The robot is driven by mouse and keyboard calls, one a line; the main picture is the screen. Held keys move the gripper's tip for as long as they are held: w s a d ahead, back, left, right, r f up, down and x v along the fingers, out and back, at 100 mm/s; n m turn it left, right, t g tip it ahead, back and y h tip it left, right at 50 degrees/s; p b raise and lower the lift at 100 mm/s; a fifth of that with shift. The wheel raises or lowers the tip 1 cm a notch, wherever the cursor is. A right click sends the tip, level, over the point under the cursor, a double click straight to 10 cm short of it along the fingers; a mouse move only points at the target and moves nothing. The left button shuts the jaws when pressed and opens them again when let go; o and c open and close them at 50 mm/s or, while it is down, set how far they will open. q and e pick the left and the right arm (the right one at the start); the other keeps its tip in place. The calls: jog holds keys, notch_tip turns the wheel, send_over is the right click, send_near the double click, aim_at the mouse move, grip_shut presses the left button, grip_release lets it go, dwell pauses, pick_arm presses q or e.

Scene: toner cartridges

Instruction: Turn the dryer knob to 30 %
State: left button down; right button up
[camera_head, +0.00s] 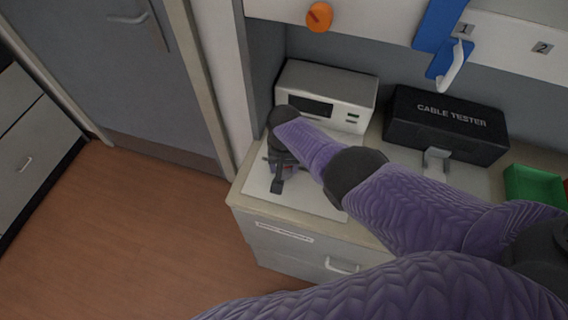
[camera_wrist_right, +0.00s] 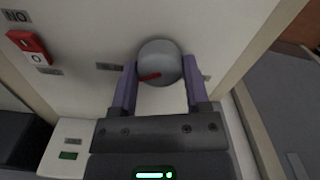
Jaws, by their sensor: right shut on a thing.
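The knob (camera_wrist_right: 160,60) is a round grey cap with a red mark on its lower left, set on a pale panel (camera_wrist_right: 95,95) in the right wrist view. My right gripper (camera_wrist_right: 159,78) has one purple finger on each side of it and is shut on it. In the head view my right gripper (camera_head: 278,180) is over the white panel (camera_head: 312,207) on the counter at centre left, and it hides the knob there. Small labels flank the knob, too blurred to read. My left gripper is not in view.
A red switch (camera_wrist_right: 28,46) sits left of the knob. A white device with a dark display (camera_head: 310,104) stands behind my right gripper. A black cable tester box (camera_head: 447,125) and a green bin (camera_head: 535,186) stand to the right. An orange knob (camera_head: 320,16) is above.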

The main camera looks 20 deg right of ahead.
aim_at(284, 168)
jog(key=shift+m, duration=0.3)
dwell(0.4)
jog(key=o, duration=1.3)
notch_tip(284, 168, up, 9)
jog(key=p, duration=0.7)
jog(key=shift+r, duration=0.5)
